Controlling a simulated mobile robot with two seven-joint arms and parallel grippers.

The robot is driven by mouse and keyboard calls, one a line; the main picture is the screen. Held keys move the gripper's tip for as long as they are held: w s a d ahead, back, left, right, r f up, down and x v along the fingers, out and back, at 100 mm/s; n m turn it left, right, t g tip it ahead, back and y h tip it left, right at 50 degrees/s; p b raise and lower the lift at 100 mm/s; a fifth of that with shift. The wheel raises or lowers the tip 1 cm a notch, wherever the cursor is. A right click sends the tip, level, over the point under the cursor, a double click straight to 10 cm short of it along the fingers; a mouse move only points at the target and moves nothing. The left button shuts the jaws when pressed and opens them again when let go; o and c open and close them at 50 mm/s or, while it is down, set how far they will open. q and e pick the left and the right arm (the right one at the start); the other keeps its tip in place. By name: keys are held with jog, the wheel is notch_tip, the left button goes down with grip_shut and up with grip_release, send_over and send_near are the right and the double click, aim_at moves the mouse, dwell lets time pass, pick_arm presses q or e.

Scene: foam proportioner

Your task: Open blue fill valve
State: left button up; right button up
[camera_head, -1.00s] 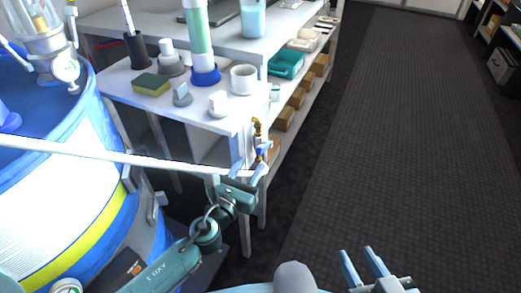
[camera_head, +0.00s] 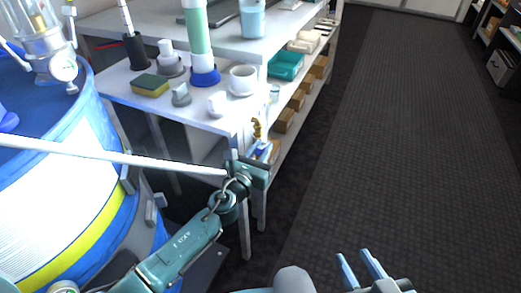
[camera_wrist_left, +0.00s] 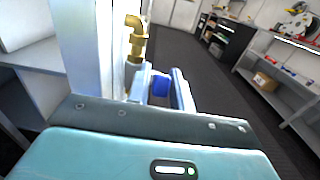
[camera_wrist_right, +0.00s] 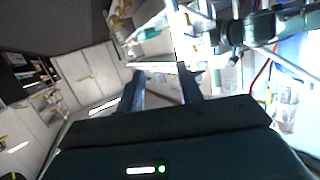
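The blue valve handle (camera_wrist_left: 161,85) shows between the two fingers of my left gripper (camera_wrist_left: 160,90) in the left wrist view. A brass elbow pipe (camera_wrist_left: 135,38) stands just beyond it, beside a white post. In the head view the brass pipe (camera_head: 257,129) is at the bench's right end, and my left gripper (camera_head: 262,150) is just below it, mostly hiding the handle. The left fingers are apart; I cannot tell whether they touch the handle. My right gripper (camera_head: 362,268) is open and empty at the bottom, away from the bench; its spread fingers also show in the right wrist view (camera_wrist_right: 160,88).
A blue drum (camera_head: 105,165) with a gauge stands at the left. The white bench (camera_head: 130,90) holds a sponge (camera_head: 151,85), a mug (camera_head: 243,80) and bottles. The dark floor (camera_head: 400,130) at the right is clear.

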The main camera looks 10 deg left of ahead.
pick_arm(q)
grip_shut()
pick_arm(e)
jog(key=shift+r, duration=0.1)
